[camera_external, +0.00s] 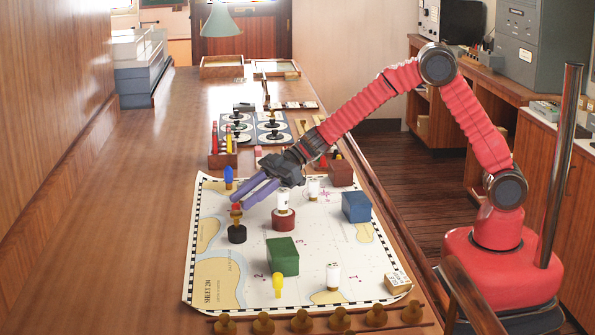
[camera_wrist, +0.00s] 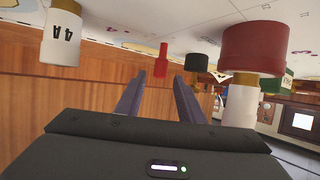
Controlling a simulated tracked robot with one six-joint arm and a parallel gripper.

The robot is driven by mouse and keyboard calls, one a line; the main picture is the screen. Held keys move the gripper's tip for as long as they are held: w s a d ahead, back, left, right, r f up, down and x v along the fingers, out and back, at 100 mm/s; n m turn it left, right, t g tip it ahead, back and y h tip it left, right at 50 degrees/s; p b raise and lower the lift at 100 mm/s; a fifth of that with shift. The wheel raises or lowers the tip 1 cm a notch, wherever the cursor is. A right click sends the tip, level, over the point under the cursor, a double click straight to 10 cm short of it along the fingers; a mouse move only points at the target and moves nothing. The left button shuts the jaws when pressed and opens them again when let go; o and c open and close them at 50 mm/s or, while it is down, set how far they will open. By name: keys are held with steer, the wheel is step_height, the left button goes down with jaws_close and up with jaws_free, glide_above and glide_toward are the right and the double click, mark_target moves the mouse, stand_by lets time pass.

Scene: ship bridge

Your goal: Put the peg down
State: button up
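A red peg (camera_external: 236,207) stands on the chart (camera_external: 210,280), just by my fingertips in the external view, behind a black disc with a brass knob (camera_external: 237,233). In the wrist view, which is upside down, the red peg (camera_wrist: 161,60) stands on the chart with its head towards the gap between my fingers. My gripper (camera_external: 242,200) reaches low over the chart's left part. In the wrist view its two purple fingers (camera_wrist: 158,82) are apart, with nothing held between them. A blue peg (camera_external: 228,175) and a yellow peg (camera_external: 278,285) also stand on the chart.
A white cylinder on a red round base (camera_external: 283,220) stands close right of my fingers. A green block (camera_external: 282,256), a blue block (camera_external: 356,207) and more white cylinders (camera_external: 333,276) stand on the chart. A peg rack (camera_external: 222,160) is behind. Bare table lies left.

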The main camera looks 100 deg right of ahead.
steer(key=shift+d+r, duration=0.1)
steer(key=shift+r, duration=0.35)
steer(key=s+d+r+m+h, duration=0.55)
steer(key=s+r+h, duration=0.35)
steer(key=s+r, duration=0.45)
steer(key=s+a+f+g, duration=0.2)
steer(key=s, duration=0.8)
steer(key=s+a+f+g+y, duration=0.1)
steer(key=s+a+f+g, duration=0.1)
steer(key=s, duration=0.9)
steer(key=s+a+f+g, duration=0.1)
steer(key=s+a+f, duration=0.2)
steer(key=s, duration=0.7)
steer(key=shift+s+a+m+g+y, duration=0.2)
steer(key=shift+a+m+g+y, duration=0.25)
steer(key=shift+a, duration=0.1)
steer(key=shift+o, duration=0.5)
